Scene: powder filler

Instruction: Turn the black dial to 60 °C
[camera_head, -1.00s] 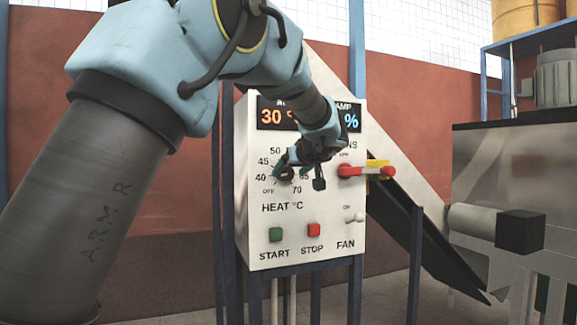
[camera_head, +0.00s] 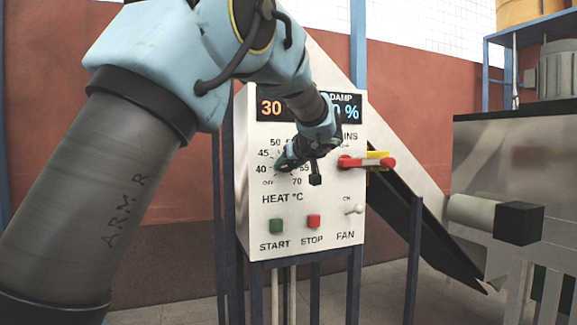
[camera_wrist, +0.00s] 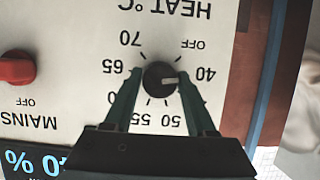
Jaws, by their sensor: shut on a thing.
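The black dial (camera_wrist: 160,78) sits on the white control panel and shows upside down in the wrist view. Its white pointer line points to the right, at about the 40 mark. In the head view my gripper (camera_head: 284,160) is at the dial's place on the panel (camera_head: 300,262) and hides most of the dial. The orange display (camera_head: 271,107) above reads 30, with its right end hidden by my arm.
A red mains handle (camera_head: 352,163) sticks out right of the dial, close to my wrist. A green START button (camera_head: 276,226), a red STOP button (camera_head: 314,221) and a FAN switch (camera_head: 353,208) are below. A dark chute (camera_head: 425,235) slopes down at right.

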